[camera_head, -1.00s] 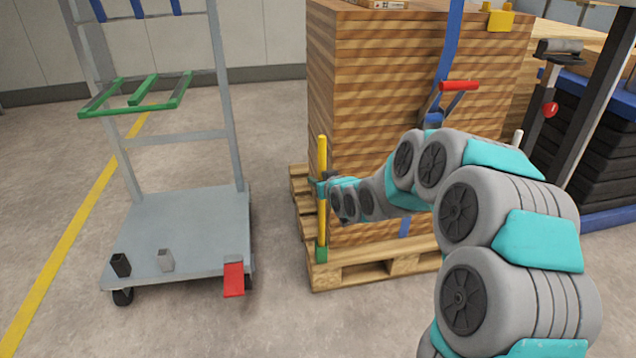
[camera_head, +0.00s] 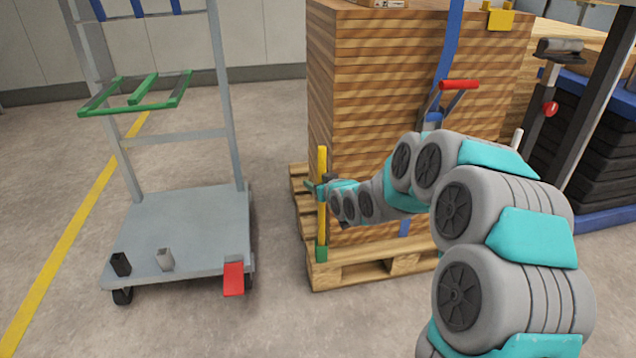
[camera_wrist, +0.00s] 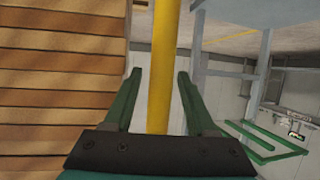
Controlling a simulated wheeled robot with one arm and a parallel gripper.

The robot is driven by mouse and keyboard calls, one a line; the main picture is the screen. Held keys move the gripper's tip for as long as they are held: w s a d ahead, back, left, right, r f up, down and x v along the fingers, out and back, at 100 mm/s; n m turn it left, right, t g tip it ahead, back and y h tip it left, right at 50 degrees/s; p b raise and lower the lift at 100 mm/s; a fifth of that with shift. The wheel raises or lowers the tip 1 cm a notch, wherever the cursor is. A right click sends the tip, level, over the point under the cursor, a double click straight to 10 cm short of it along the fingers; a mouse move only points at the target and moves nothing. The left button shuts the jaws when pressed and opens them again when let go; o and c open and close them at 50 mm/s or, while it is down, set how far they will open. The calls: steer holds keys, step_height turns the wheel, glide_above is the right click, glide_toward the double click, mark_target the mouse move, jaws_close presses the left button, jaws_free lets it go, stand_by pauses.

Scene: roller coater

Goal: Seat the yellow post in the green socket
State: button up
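The yellow post (camera_head: 322,228) stands upright at the near left corner of the pallet, its lower end in the green socket (camera_head: 321,254). In the wrist view the post (camera_wrist: 162,60) runs between the two green fingers of my gripper (camera_wrist: 158,75). The fingers are spread, with a gap showing on the left side of the post; on the right the finger is very close to it. In the head view my gripper (camera_head: 317,187) is around the post at mid-height. The inside of the socket is hidden.
A strapped wood stack (camera_head: 400,90) on a pallet (camera_head: 345,270) stands right behind the post. A grey cart (camera_head: 185,230) with a green frame (camera_head: 135,105) and a red flap (camera_head: 233,278) is on the left. Floor between cart and pallet is clear.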

steer(key=shift+s+d+r, duration=0.1)
steer(key=shift+s+r, duration=0.1)
steer(key=shift+r, duration=0.6)
steer(key=p+v, duration=0.1)
steer(key=v, duration=1)
steer(key=shift+s, duration=0.2)
steer(key=shift+d+r, duration=0.1)
steer(key=shift+d, duration=0.1)
